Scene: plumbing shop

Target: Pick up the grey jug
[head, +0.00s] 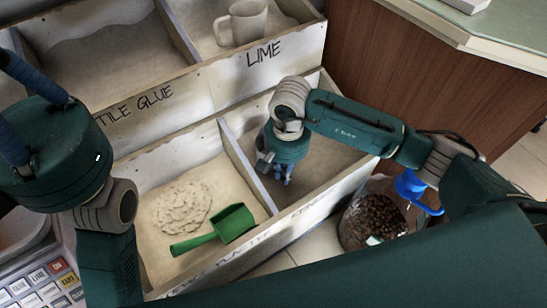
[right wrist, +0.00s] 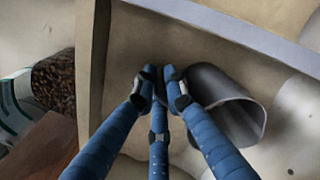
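The grey jug (right wrist: 228,105) shows in the right wrist view as a dark grey vessel with a wide open mouth, tipped toward the lower right. My right gripper (right wrist: 160,75) is closed at its left side, with its blue fingertips drawn together against it. The fingers hide that side of the jug and what lies between the tips. In the head view my right gripper (head: 281,172) reaches down into the lower right bin compartment, and the jug is hidden there. My left gripper (head: 15,105) is at the left edge, its fingers spread and empty.
A pale mug (head: 243,22) stands in the compartment marked LIME. A green scoop (head: 225,228) lies by a powder heap (head: 181,207) in the neighbouring compartment. Wooden dividers (head: 247,168) wall the bins. A clear container of brown bits (head: 372,222) stands to the right, below a counter (head: 490,35).

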